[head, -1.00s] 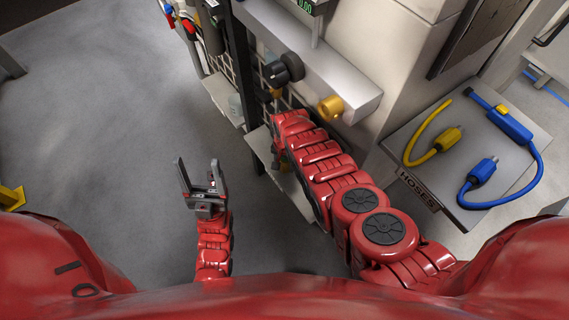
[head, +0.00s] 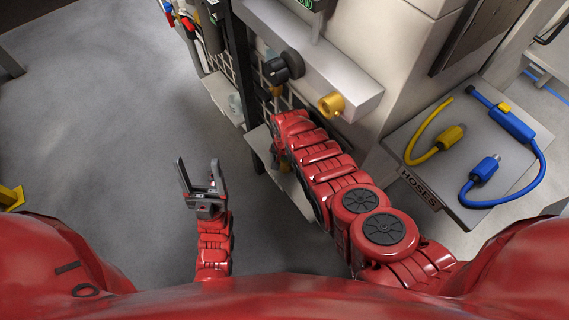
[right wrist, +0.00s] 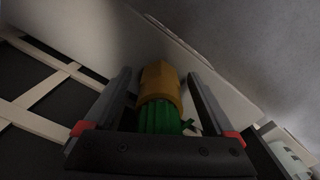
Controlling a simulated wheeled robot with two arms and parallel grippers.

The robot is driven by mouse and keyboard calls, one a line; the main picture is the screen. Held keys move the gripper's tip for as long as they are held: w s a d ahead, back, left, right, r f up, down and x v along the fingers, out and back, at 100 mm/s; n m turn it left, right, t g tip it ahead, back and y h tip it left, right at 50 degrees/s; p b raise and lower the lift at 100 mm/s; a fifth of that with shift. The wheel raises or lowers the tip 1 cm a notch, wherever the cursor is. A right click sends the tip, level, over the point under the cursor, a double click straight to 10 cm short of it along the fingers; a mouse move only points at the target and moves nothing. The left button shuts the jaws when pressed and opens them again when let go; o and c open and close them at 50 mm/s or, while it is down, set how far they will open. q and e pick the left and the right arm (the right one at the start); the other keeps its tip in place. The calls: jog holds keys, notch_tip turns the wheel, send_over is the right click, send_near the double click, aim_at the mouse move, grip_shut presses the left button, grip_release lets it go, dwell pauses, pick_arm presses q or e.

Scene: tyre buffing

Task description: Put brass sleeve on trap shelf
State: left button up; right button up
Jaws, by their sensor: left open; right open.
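In the right wrist view a brass-coloured sleeve (right wrist: 160,80) stands against a green ribbed piece (right wrist: 158,118). My right gripper (right wrist: 160,75) is open, with one finger on each side of the brass sleeve and a visible gap to each. In the head view my right arm reaches to the rack, and its own wrist hides most of the gripper and what is between its fingers. A pale shelf (head: 298,195) shows low beside that arm; I cannot tell if it is the trap shelf. My left gripper (head: 200,172) is open and empty above the floor.
A grey panel (head: 355,95) carries a black knob (head: 285,68) and a brass fitting (head: 331,105) just beyond my right arm. The hose tray (head: 475,215) at the right holds a yellow hose (head: 437,140) and a blue hose (head: 515,125).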

notch_tip(320, 180, up, 8)
jog(key=p, duration=0.7)
jog(key=shift+f+p, duration=0.15)
jog(key=shift+p, duration=0.15)
jog(key=shift+f, duration=0.1)
jog(key=shift+s+f, duration=0.1)
